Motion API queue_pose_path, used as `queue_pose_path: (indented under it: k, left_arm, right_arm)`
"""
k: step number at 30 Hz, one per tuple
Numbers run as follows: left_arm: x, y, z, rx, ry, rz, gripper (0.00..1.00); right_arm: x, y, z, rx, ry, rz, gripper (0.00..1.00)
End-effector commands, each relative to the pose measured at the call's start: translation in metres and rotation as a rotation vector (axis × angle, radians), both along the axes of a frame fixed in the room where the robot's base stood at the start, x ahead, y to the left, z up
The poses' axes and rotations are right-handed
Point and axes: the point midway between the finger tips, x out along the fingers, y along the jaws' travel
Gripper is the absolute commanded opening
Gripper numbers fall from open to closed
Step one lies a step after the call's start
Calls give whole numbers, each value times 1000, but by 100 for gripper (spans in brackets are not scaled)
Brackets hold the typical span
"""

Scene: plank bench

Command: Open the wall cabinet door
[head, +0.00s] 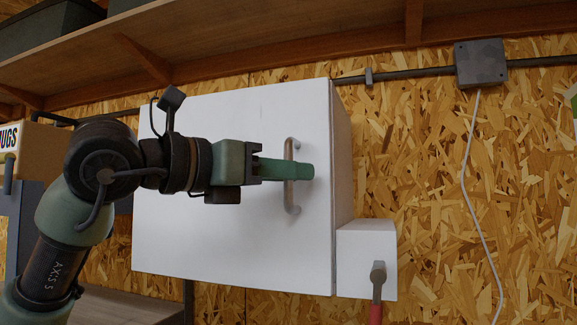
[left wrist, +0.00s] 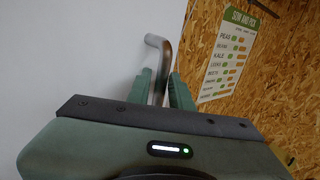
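The white wall cabinet (head: 343,150) hangs on the chipboard wall in the head view. Its door (head: 230,250) lies flush against the body, closed. A grey metal bar handle (head: 291,146) stands upright near the door's right edge; its bent upper end also shows in the left wrist view (left wrist: 157,48). My left gripper (head: 300,170) reaches in from the left along the door. Its green fingers lie on both sides of the bar, close against it, and look shut on it about mid-height. The left wrist view shows the fingers (left wrist: 160,88) too. My right gripper is not in view.
A wooden shelf (head: 240,40) runs above the cabinet. A small white box (head: 360,255) with a red-gripped lever (head: 377,285) sits at the cabinet's lower right. A grey junction box (head: 481,63) with a cable is on the wall. A poster (left wrist: 228,55) hangs beyond.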

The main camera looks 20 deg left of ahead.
Motion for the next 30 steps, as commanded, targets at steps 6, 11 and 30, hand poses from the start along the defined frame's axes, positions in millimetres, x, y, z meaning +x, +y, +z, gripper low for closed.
queue_pose_path:
  k: [6, 11, 30]
  left_arm:
    - [0, 0, 0, 0, 0, 0, 5]
    - [0, 0, 0, 0, 0, 1, 0]
    - [0, 1, 0, 0, 1, 1, 0]
  right_arm:
    - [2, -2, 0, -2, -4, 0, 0]
    - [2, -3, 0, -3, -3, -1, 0]
    - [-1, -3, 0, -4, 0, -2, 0]
